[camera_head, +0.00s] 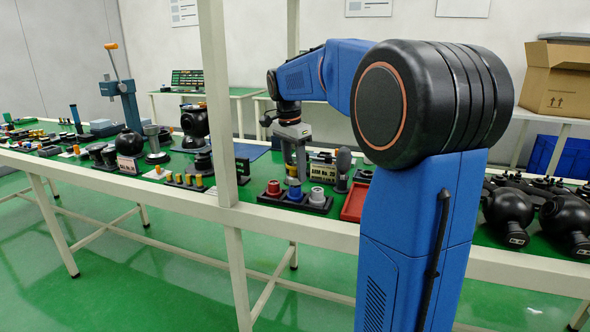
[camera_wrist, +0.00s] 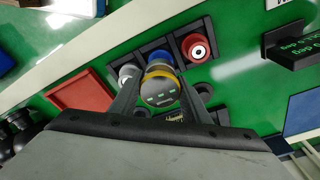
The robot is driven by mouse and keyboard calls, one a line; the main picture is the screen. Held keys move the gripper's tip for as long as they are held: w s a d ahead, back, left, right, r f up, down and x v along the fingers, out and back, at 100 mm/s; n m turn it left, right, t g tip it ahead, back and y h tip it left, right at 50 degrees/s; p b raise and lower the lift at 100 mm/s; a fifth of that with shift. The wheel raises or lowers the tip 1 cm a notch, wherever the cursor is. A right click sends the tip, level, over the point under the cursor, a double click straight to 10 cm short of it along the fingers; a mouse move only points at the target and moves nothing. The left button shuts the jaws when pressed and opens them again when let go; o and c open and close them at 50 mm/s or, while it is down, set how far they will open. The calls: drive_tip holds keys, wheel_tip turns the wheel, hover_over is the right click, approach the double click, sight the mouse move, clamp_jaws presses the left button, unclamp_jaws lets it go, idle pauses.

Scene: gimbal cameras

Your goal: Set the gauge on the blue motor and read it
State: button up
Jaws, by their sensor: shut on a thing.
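My gripper (camera_head: 296,172) points down over the black rack of motors on the bench. In the wrist view its fingers (camera_wrist: 163,98) are shut on a round gauge (camera_wrist: 160,91) with a dark face, green marks and a yellow rim. The blue motor (camera_wrist: 158,58) lies directly behind the gauge in that view, partly hidden by it. In the head view the blue motor (camera_head: 294,191) is below the fingers. I cannot tell whether gauge and motor touch. The red motor (camera_head: 273,187) stands to the left and the pale grey motor (camera_head: 317,195) to the right.
A red tray (camera_head: 353,204) lies right of the rack. A dark label block (camera_head: 322,172) stands behind. A white frame post (camera_head: 217,110) rises at the bench's front. Black robot parts (camera_head: 510,210) crowd the right; more parts and fixtures fill the bench to the left.

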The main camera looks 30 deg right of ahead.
sight(289, 165)
drive_tip(key=shift+f, duration=1.25)
drive_tip(key=o, duration=1.3)
drive_tip(key=shift+c, duration=0.2)
wheel_tip(289, 165, up, 17)
drive_tip(key=a, duration=0.2)
drive_tip(key=shift+r, duration=0.15)
drive_tip(key=s+a+f+n+t, duration=0.1)
drive_tip(key=s+a+f+n, duration=0.3)
drive_tip(key=s+f, duration=0.5)
drive_tip(key=s+a+f+n+t+y, duration=0.1)
drive_tip(key=s+a+f+n+t, duration=0.1)
drive_tip(key=s+a+f+n, duration=0.3)
drive_tip(key=s+a+f+n+t, duration=0.1)
drive_tip(key=s+a+f+n, duration=0.3)
drive_tip(key=s+f+n, duration=0.4)
drive_tip(key=s+f, duration=0.6)
drive_tip(key=s, duration=0.2)
drive_tip(key=shift+a+t, duration=0.4)
